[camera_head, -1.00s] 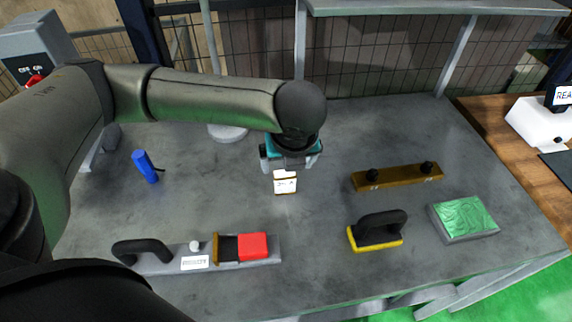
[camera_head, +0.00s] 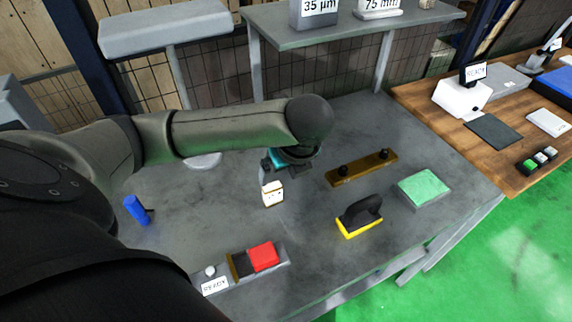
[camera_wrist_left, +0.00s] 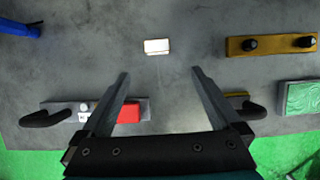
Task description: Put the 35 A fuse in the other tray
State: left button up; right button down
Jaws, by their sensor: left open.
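A small upright block with a pale, marked front (camera_head: 272,193) stands on the grey bench; I cannot read it or tell whether it is the 35 A fuse. It also shows in the left wrist view as a white block (camera_wrist_left: 157,46). My left gripper (camera_head: 283,172) is just behind and above it in the head view. In the left wrist view its open fingers (camera_wrist_left: 159,73) are empty, and the block lies beyond their tips. I recognise no fuse tray in these frames. My right gripper is not in view.
The bench also holds a blue cylinder (camera_head: 137,210), a red block (camera_head: 263,257) on a grey bar, a brass bar with black knobs (camera_head: 362,168), a yellow-edged black-handled tool (camera_head: 360,218) and a green-topped block (camera_head: 423,187). A wooden table (camera_head: 450,125) stands right.

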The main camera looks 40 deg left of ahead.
aim_at(273, 188)
pick_arm(q)
jog(key=b+x, duration=0.2)
jog(key=x, duration=0.7)
jog(key=shift+a+f, duration=0.1)
jog(key=shift+x, duration=0.8)
jog(key=x, duration=0.2)
jog(key=b+x, duration=0.1)
jog(key=x, duration=0.1)
jog(key=shift+s+a+f, duration=0.1)
jog(key=shift+a+f, duration=0.05)
jog(key=shift+a, duration=0.3)
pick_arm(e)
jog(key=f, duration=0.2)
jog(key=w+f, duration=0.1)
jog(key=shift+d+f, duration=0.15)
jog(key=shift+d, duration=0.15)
pick_arm(q)
jog(key=c, duration=1.5)
jog(key=shift+c, duration=0.2)
